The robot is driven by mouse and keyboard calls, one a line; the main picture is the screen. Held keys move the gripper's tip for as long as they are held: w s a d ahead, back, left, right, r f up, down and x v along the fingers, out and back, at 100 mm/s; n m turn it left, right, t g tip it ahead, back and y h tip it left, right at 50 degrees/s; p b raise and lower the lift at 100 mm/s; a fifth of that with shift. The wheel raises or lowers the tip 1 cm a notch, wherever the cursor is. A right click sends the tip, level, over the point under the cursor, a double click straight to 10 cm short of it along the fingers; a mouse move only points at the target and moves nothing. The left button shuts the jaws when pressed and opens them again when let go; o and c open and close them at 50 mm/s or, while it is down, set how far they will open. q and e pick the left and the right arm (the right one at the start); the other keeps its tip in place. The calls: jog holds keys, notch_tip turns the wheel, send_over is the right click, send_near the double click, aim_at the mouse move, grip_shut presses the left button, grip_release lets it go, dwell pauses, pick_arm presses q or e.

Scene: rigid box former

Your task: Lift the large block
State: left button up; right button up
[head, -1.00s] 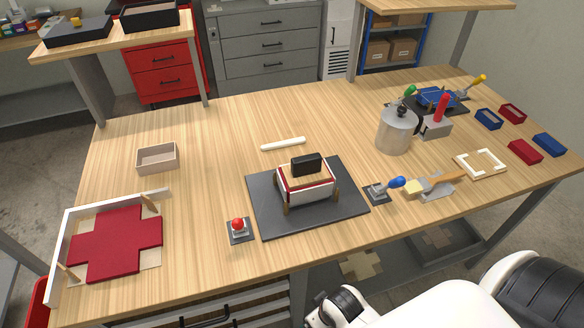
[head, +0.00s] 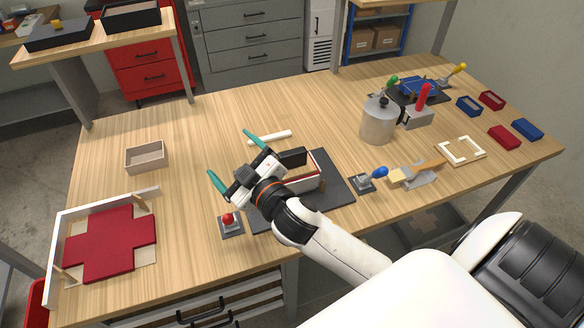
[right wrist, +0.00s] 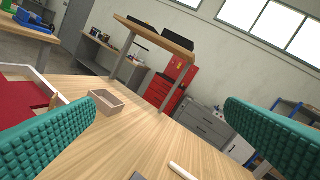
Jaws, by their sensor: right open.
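The large block, which I take to be the wooden piece with the black handle (head: 291,158), sits in the red-and-white box form (head: 308,177) on the dark mat (head: 335,188). My right arm hides its left and front parts. My right gripper (head: 236,162) is open and empty above the table, left of the black handle and not around it. Its two teal fingers are spread wide in the right wrist view (right wrist: 165,130), with only table and background between them. The block does not show in that view. My left gripper is not in view.
A red button (head: 228,219) stands at the mat's front left, a blue-knobbed lever (head: 364,183) at its right. A white stick (head: 270,137) lies behind. A beige tray (head: 146,157) and red cross sheet (head: 110,242) are left, a metal pot (head: 378,124) right.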

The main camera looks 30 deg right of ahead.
jog(key=a+r+n+g+y, duration=0.95)
jog(key=a+n+y, duration=0.35)
jog(key=n+y, duration=0.65)
jog(key=n+g+h+p, duration=0.3)
jog(key=n+g+h, duration=0.5)
jog(key=h, duration=1.3)
send_over(292, 151)
jog(key=shift+m+g, duration=0.25)
jog(key=shift+m, duration=0.4)
notch_tip(292, 151, down, 13)
jog(key=shift+a+f, duration=0.1)
jog(key=shift+a, duration=0.05)
notch_tip(292, 151, down, 4)
jog(key=shift+s+f+p, duration=0.15)
jog(key=shift+f+p, duration=0.1)
jog(key=shift+p, duration=0.95)
jog(key=shift+f, duration=0.5)
jog(key=c, duration=1.6)
